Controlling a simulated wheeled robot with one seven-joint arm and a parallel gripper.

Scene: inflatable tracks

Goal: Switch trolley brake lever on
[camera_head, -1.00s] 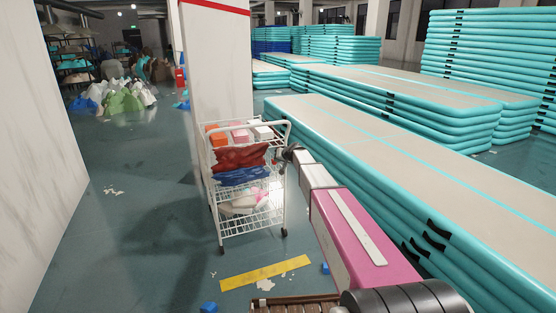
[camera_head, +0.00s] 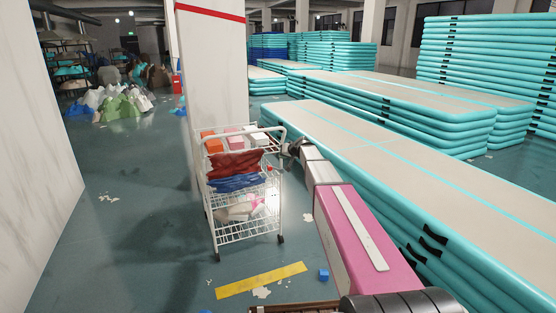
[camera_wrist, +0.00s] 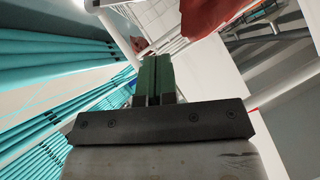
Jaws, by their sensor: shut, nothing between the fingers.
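The white wire trolley (camera_head: 250,235) stands upright on the floor beside a pillar, with boxes on top and red and blue cloth at its side. My gripper (camera_head: 291,149) is at the right end of the trolley's top rail, very close to it; I cannot tell whether it touches. In the wrist view the green fingers (camera_wrist: 154,78) are shut together and empty, pointing at the white frame (camera_wrist: 122,38). A small red-orange piece (camera_wrist: 138,44) shows just beyond the fingertips; I cannot tell if it is the brake lever. The lever's position is not clear.
Stacked turquoise inflatable tracks (camera_head: 400,190) fill the right side, close to my arm. A white pillar (camera_head: 212,75) stands behind the trolley. The floor left of the trolley is mostly clear.

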